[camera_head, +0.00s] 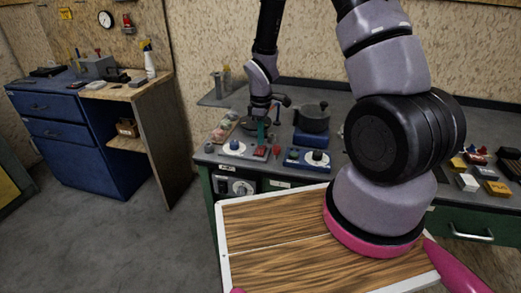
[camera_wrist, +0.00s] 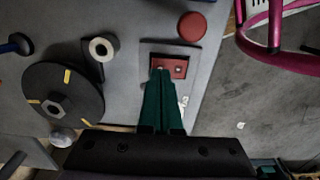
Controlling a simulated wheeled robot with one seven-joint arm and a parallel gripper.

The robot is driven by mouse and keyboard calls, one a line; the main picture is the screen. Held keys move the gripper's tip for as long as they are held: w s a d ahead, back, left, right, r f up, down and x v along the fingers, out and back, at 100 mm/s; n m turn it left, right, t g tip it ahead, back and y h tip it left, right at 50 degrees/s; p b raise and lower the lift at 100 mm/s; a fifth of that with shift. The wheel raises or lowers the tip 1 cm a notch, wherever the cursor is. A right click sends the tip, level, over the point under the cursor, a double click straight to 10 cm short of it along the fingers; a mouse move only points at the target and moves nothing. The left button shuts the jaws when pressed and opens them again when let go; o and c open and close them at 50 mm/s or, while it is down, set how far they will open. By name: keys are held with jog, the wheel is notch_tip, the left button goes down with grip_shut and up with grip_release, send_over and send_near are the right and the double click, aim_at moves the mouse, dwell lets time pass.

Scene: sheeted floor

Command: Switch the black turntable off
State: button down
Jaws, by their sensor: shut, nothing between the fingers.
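The black turntable, a dark disc with yellow marks and a hub in its middle, lies on the grey bench at the left of the wrist view (camera_wrist: 63,95). In the head view my arm partly hides it. A red rocker switch (camera_wrist: 170,66) in a dark plate sits on the bench between the turntable and the front edge; it also shows in the head view (camera_head: 261,152). My gripper (camera_wrist: 161,74) has green fingers, closed together and empty. Their tips are right at the near edge of the switch; contact cannot be told. In the head view my gripper (camera_head: 262,138) points down.
A round red button (camera_wrist: 192,26) stands beside the switch. A wood-topped tray (camera_head: 270,225) is in front of the bench.

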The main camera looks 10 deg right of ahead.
aim_at(261, 147)
jog(key=shift+f, duration=0.8)
dwell(0.4)
jog(key=shift+r, duration=3.5)
